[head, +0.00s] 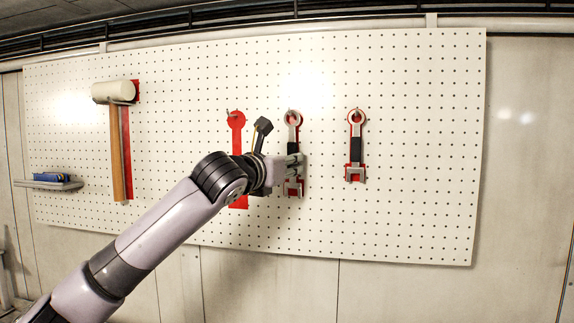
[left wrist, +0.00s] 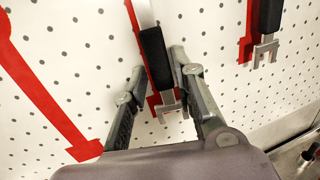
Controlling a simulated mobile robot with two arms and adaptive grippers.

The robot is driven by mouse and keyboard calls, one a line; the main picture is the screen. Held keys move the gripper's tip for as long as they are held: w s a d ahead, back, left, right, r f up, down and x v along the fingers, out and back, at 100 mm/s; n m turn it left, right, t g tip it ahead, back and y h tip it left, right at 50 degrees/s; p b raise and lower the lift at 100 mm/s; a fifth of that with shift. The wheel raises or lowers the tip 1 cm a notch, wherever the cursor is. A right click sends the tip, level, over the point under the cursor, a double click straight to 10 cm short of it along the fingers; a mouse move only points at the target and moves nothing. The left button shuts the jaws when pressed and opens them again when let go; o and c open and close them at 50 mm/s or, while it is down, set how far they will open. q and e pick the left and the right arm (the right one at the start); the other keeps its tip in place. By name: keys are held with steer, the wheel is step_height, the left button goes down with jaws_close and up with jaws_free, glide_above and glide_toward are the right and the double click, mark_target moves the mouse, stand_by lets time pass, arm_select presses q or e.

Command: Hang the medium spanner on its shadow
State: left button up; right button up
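The medium spanner (head: 293,150), silver with a black handle, is upright at the pegboard over a red shadow (head: 301,164). Its ring end is at a peg; I cannot tell whether the ring is fully seated on it. My left gripper (head: 292,166) is at its lower handle. My right gripper is not in view.
The white pegboard (head: 420,130) also holds a smaller spanner (head: 356,145) on its shadow and a mallet (head: 117,150). A bare red shadow (head: 237,121) is left of the medium spanner, partly behind my arm.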

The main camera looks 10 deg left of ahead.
arm_select(q)
steer(key=shift+o, duration=1.4)
